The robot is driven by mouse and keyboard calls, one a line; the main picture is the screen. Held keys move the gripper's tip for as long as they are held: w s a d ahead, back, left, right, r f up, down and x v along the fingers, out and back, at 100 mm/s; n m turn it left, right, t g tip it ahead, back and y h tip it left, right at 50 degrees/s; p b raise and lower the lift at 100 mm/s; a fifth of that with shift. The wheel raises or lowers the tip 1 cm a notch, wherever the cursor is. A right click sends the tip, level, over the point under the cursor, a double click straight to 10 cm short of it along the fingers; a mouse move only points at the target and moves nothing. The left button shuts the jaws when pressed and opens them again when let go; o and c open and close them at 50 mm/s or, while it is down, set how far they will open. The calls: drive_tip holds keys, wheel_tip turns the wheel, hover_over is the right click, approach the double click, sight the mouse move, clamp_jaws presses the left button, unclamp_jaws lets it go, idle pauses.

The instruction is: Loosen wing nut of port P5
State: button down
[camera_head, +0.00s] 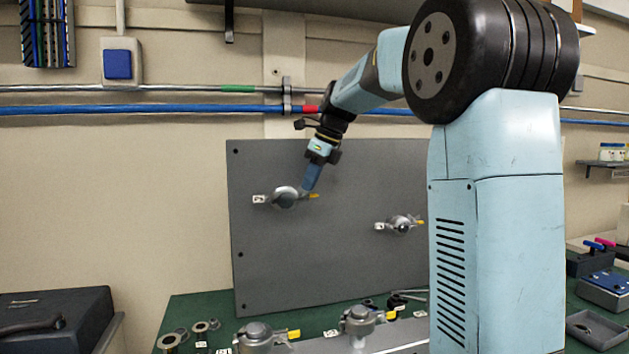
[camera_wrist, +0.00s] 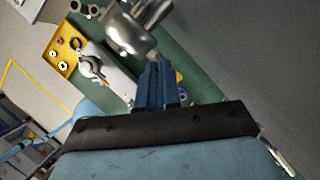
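A grey upright panel (camera_head: 330,270) carries two clamped ports. The left port (camera_head: 285,197) has a rounded metal clamp, a white label (camera_head: 259,199) and a yellow tag (camera_head: 314,196). The right port (camera_head: 402,224) looks similar. The labels are too small to read, so I cannot tell which is P5. My gripper (camera_head: 308,187) points down at the right side of the left port's clamp. In the wrist view its blue fingers (camera_wrist: 157,72) are close together, with their tips at the shiny metal clamp (camera_wrist: 128,28). The wing nut is not clearly visible; I cannot tell whether the fingers hold it.
Below the panel, a green bench (camera_head: 185,305) bears more clamped fittings (camera_head: 255,335) and loose rings (camera_head: 205,327). A black case (camera_head: 55,315) stands at left. A blue pipe (camera_head: 150,109) runs along the wall behind my arm. The wrist view shows a yellow tray (camera_wrist: 62,55).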

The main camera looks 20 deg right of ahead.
drive_tip(key=shift+w+a+n+g+y, duration=0.1)
drive_tip(key=shift+w+n+g+y, duration=0.1)
drive_tip(key=shift+n, duration=0.45)
drive_tip(key=shift+w+n+g+y, duration=0.1)
drive_tip(key=shift+n+g, duration=0.1)
drive_tip(key=shift+n, duration=0.45)
drive_tip(key=shift+w+n+g, duration=0.1)
drive_tip(key=shift+n+g, duration=0.35)
drive_tip(key=shift+n, duration=0.75)
drive_tip(key=shift+w+n+g, duration=0.1)
drive_tip(key=shift+n+g, duration=0.35)
drive_tip(key=shift+n, duration=0.75)
drive_tip(key=shift+a, duration=0.1)
drive_tip(key=c, duration=1.3)
unclamp_jaws()
drive_tip(key=shift+f, duration=0.1)
drive_tip(key=v, duration=1.3)
drive_tip(key=shift+w+d+r, duration=0.15)
drive_tip(key=shift+d+r, duration=0.15)
drive_tip(key=shift+d, duration=0.1)
